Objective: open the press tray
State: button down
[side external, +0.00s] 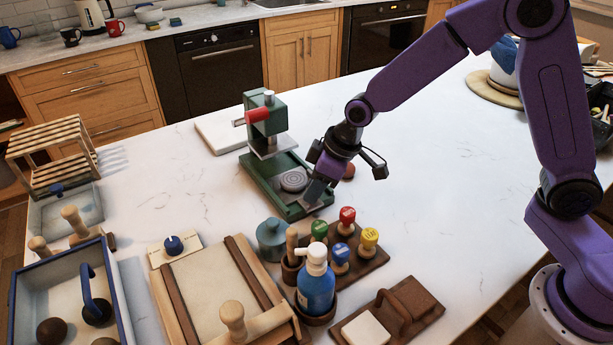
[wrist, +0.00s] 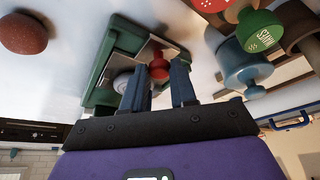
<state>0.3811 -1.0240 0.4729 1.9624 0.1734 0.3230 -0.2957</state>
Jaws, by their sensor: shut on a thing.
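The green press (side external: 268,125) stands on the white worktop with a red lever grip (side external: 257,115) at its upper left. Its green tray (side external: 262,190) extends forward at the base and carries a grey ringed disc (side external: 293,181). My gripper (side external: 316,194) is low at the tray's front end, tilted down. In the wrist view my gripper (wrist: 158,84) has its fingers on both sides of a red knob (wrist: 158,66), and is shut on it. The green frame (wrist: 106,58) and the disc (wrist: 122,82) show beside it. The fingers hide the knob in the side view.
Colored stamps (side external: 347,215) on a wooden stand, a teal jar (side external: 271,238) and a blue pump bottle (side external: 316,282) stand close in front of the press. A reddish ball (side external: 348,171) lies right of my gripper. The worktop further right is clear.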

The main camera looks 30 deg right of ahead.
jog(key=shift+s, duration=0.15)
jog(key=c, duration=1.2)
grip_release()
jog(key=shift+o, duration=0.2)
jog(key=shift+r, duration=0.1)
jog(key=v, duration=1.7)
jog(key=shift+s, duration=0.15)
jog(key=s+d+f+n+g+h, duration=0.1)
jog(key=s+d+f, duration=0.1)
jog(key=s, duration=0.6)
jog(key=s+d+f+n+g+h, duration=0.1)
jog(key=s+d+f, duration=0.2)
jog(key=s+d, duration=0.2)
jog(key=s+d+f+n+g, duration=0.1)
jog(key=s+d+f, duration=0.2)
jog(key=s, duration=0.8)
jog(key=shift+s+d+f+n+h, duration=0.2)
jog(key=shift+d+f+n+h, duration=0.15)
jog(key=shift+d, duration=0.4)
